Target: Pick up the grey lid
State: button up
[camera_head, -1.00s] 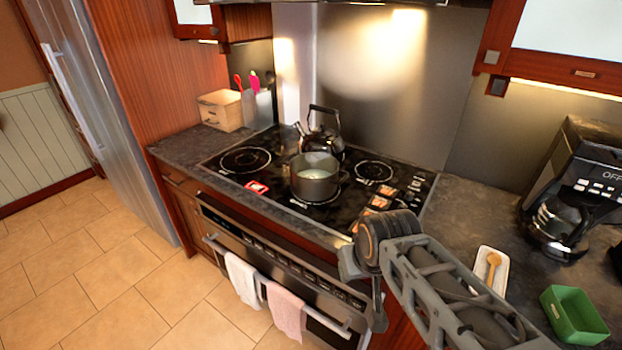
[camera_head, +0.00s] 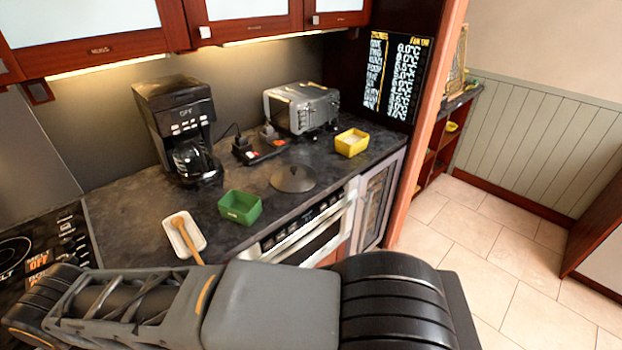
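The grey lid (camera_head: 293,179) lies on the dark countertop, a flat round disc with a small knob on top. It is right of and behind the green box, near the counter's front edge above the built-in oven. My arm crosses the bottom of the view, in front of the counter. My gripper is not visible in this view, so its fingers and their state are hidden. Nothing covers the lid.
A green box (camera_head: 240,207) and a white tray (camera_head: 172,238) with a wooden spoon (camera_head: 187,238) stand left of the lid. A coffee maker (camera_head: 178,125), a toaster (camera_head: 302,107) and a yellow box (camera_head: 351,143) stand farther back. Floor at right is clear.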

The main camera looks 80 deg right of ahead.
aim_at(294, 178)
jog(key=z, duration=0.9)
jog(key=k, duration=1.15)
jog(key=z, duration=1.45)
jog(key=i, duration=1.65)
jog(key=u, duration=0.8)
